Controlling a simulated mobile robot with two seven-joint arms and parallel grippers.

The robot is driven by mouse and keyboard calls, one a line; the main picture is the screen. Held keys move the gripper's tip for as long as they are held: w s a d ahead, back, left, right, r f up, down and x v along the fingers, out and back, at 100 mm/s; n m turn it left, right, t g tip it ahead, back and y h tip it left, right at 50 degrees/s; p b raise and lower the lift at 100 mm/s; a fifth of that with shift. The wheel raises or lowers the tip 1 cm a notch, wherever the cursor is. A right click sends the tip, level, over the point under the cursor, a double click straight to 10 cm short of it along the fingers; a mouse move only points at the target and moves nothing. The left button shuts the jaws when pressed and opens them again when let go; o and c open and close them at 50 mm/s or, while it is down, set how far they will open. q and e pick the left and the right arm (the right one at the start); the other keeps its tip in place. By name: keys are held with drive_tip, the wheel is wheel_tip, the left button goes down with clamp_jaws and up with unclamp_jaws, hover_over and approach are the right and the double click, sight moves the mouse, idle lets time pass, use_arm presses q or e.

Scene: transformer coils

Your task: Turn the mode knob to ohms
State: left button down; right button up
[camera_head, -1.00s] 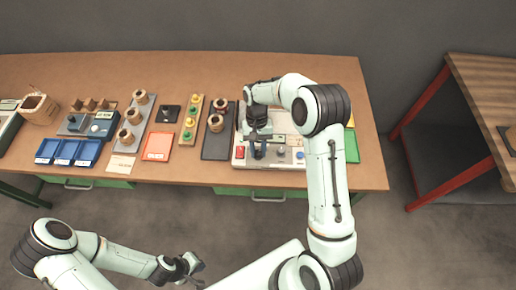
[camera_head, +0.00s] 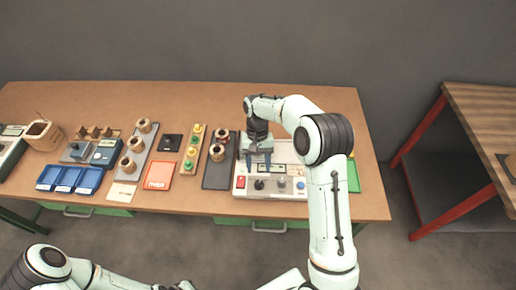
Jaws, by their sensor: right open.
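The light tester box (camera_head: 288,163) stands on the right half of the bench, with a sloped front panel of controls. A black knob (camera_head: 259,185) sits on that panel, right of a red switch (camera_head: 240,183). Its pointer and markings are too small to read, and no label shows which knob is the mode knob. My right gripper (camera_head: 258,165) is open above the box, its fingers apart and pointing down, just behind the black knob and clear of it. My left gripper (camera_head: 182,287) is at the bottom edge, mostly cut off, far from the bench.
More knobs, one dark (camera_head: 281,183) and one blue (camera_head: 300,184), sit on the same panel. A dark mat (camera_head: 215,176) with coils lies just left of the box, and a green mat (camera_head: 353,178) to its right.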

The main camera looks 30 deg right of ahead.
drive_tip(key=v, duration=0.7)
drive_tip(key=shift+a+f, duration=0.1)
